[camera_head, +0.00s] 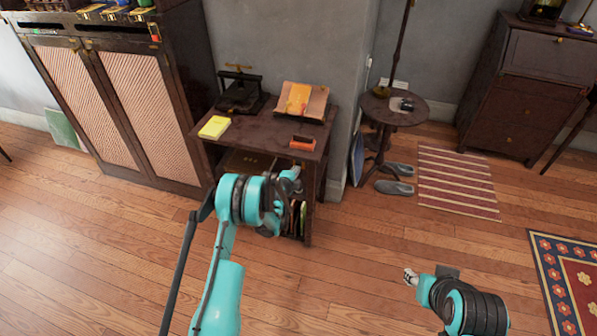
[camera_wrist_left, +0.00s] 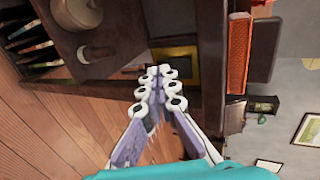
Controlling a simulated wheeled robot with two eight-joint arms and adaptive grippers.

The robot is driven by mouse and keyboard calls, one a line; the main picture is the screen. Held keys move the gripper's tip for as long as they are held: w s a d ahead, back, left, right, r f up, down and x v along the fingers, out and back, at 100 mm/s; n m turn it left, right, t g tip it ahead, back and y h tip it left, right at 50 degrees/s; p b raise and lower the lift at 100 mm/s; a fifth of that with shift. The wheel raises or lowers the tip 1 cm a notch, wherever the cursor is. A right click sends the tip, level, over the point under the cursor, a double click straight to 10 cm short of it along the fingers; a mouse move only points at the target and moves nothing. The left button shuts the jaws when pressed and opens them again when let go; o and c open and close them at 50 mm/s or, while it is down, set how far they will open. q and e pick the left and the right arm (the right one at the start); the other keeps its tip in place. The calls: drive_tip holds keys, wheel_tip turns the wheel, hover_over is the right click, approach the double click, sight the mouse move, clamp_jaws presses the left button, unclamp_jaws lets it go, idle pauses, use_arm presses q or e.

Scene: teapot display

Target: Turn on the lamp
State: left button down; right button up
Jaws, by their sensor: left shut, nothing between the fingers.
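A dark slim pole (camera_head: 402,45) rises at the small round table (camera_head: 415,117) in the head view. It may be the stand of the lamp; its top is out of view, so I see no shade, bulb or switch. My left gripper (camera_head: 292,178) is in front of the small dark desk (camera_head: 245,139), left of the round table. In the left wrist view its fingers (camera_wrist_left: 162,82) are together and empty, in front of the desk, with a yellowish panel (camera_wrist_left: 184,66) beyond. My right gripper (camera_head: 409,277) is low over the floor, away from the desk; its fingers are too small to judge.
The desk bears a yellow pad (camera_head: 214,127), a book on a stand (camera_head: 303,98), a red box (camera_head: 302,143) and a black press (camera_head: 240,90). Slippers (camera_head: 394,187) and a striped rug (camera_head: 457,181) lie by the round table. A large cabinet (camera_head: 120,105) stands left.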

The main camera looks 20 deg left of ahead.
use_arm(q)
drive_tip(key=shift+w+f, duration=0.35)
drive_tip(key=shift+w, duration=0.05)
drive_tip(key=shift+r, duration=0.15)
idle(0.4)
